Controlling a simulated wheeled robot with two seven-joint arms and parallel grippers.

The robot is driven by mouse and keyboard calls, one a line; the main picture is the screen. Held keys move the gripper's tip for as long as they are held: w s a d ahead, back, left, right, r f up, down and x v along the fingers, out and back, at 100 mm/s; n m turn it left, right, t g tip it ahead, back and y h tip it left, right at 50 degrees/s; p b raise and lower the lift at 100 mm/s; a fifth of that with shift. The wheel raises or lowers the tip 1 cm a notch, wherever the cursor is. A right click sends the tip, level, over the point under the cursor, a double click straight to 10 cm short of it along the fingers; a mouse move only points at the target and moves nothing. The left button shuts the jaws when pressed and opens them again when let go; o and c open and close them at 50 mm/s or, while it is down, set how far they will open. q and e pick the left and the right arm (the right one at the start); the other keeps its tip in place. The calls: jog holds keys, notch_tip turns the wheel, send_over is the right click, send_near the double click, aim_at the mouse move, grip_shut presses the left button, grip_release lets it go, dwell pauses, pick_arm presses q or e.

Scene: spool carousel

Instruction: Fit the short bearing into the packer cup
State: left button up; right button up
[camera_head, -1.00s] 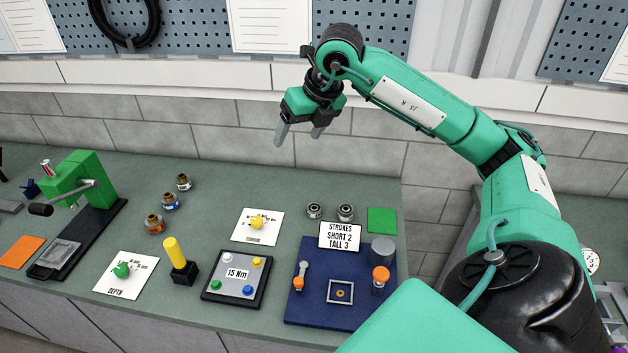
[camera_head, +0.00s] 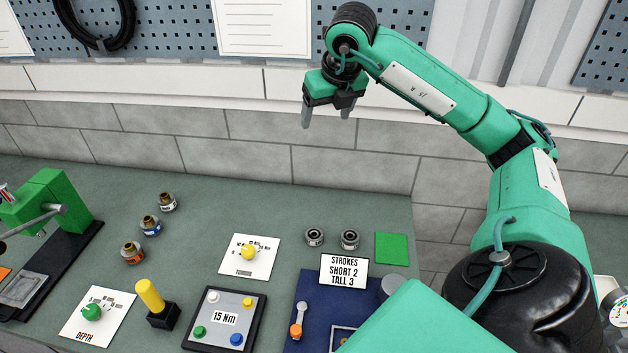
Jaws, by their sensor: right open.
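Two small round metal bearings stand side by side on the green bench: a left bearing (camera_head: 315,237) and a right bearing (camera_head: 349,240). The right one looks slightly taller, but I cannot tell surely which is short. Behind my arm's green cover lies a blue board (camera_head: 312,290) with a sign (camera_head: 344,270) reading "STROKES SHORT 2 TALL 3". A square frame (camera_head: 343,335) on the board, perhaps the packer cup's place, is mostly hidden. My right gripper (camera_head: 326,115) is open and empty, high above and behind the bearings. My left gripper is not in view.
A green pad (camera_head: 391,248) lies right of the bearings. A yellow-knob card (camera_head: 249,257), a 15 Nm plate (camera_head: 222,318), a yellow-handled tool (camera_head: 155,302) and several small fittings (camera_head: 150,226) stand to the left. A green press (camera_head: 45,205) is at far left.

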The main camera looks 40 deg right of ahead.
notch_tip(320, 180, down, 4)
jog(key=b, duration=3)
send_near(314, 233)
jog(key=x, duration=0.3)
jog(key=shift+s+a+f, duration=0.15)
jog(key=shift+f, duration=0.2)
jog(key=x, duration=0.5)
jog(key=shift+w, duration=0.2)
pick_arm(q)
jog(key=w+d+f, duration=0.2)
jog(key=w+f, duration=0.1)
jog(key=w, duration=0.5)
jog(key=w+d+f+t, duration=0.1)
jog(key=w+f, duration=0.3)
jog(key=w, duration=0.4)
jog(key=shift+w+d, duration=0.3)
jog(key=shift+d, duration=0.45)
pick_arm(e)
jog(key=shift+c, duration=0.2)
jog(key=c, duration=1.1)
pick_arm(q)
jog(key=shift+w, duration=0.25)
pick_arm(e)
jog(key=shift+r, duration=0.1)
jog(key=shift+c, duration=0.5)
